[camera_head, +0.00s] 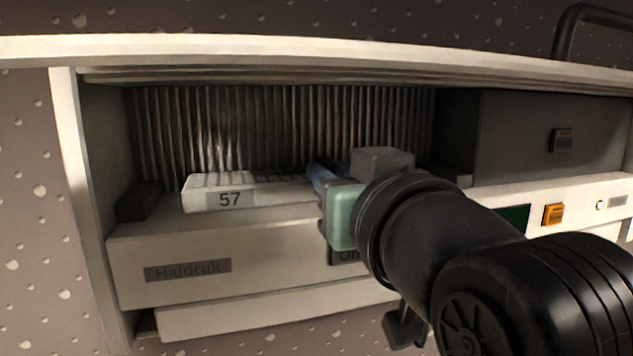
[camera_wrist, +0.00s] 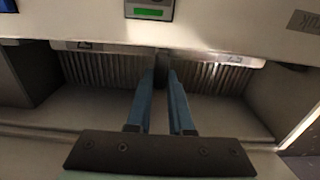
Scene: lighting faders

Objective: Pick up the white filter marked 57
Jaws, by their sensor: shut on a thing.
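The white filter marked 57 (camera_head: 205,205) lies in the open bay in the head view, its label facing front and its ribbed top showing. Its right part is hidden behind my gripper (camera_head: 318,177). My blue fingers are close together, shut on the filter near its middle. In the wrist view my gripper (camera_wrist: 161,80) comes down between two ribbed sections with pale, labelled edges, which look like the filter (camera_wrist: 208,76). The exact contact at the fingertips is hidden.
A drawer front labelled Haldruk (camera_head: 187,270) lies below the filter. A dark ribbed wall (camera_head: 230,125) closes the back. A grey box (camera_head: 520,130) and an orange button (camera_head: 553,214) are at the right. The bay's white left post (camera_head: 82,190) is close by.

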